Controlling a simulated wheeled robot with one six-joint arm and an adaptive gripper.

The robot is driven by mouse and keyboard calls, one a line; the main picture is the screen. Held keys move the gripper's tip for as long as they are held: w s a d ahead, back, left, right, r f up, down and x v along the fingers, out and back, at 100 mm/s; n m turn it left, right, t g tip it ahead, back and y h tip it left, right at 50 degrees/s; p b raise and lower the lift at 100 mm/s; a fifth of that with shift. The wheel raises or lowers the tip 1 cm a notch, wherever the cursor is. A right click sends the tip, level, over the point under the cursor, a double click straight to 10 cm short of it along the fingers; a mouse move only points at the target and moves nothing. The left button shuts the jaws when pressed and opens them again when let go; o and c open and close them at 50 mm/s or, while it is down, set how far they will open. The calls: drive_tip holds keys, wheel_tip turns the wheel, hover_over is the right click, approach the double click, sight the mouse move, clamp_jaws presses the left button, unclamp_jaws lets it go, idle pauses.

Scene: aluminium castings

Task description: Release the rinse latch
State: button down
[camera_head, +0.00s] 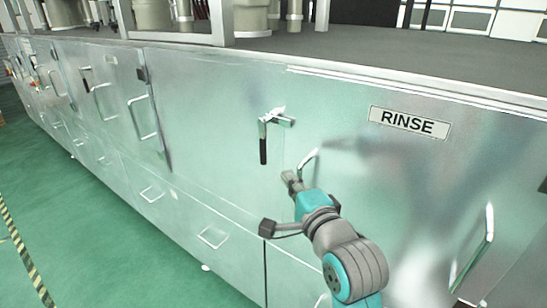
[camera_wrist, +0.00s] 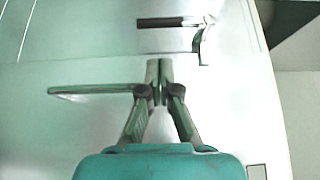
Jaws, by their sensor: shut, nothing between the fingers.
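The rinse latch is a metal lever with a black grip (camera_head: 263,145) on the steel panel, left of the RINSE sign (camera_head: 410,122). Its grip hangs straight down from a metal bracket (camera_head: 280,116). In the wrist view the black grip (camera_wrist: 163,22) lies beyond my fingertips, with the metal bracket (camera_wrist: 203,42) to its right. My gripper (camera_head: 288,177) is shut and empty, to the right of and below the grip in the head view. In the wrist view the fingertips (camera_wrist: 159,68) are together and apart from the latch.
A metal pull handle (camera_head: 308,161) stands close beside my gripper; the wrist view shows it (camera_wrist: 92,90) left of the fingers. Another long handle (camera_head: 488,235) is at the right. More door handles line the panels at left. Green floor (camera_head: 100,240) is clear.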

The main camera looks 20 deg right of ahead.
drive_tip(key=w, duration=1)
drive_tip(key=shift+a, duration=0.2)
drive_tip(key=shift+w+a+f, duration=0.25)
drive_tip(key=shift+w+a, duration=0.1)
drive_tip(key=shift+w, duration=0.05)
drive_tip(key=shift+s, duration=0.1)
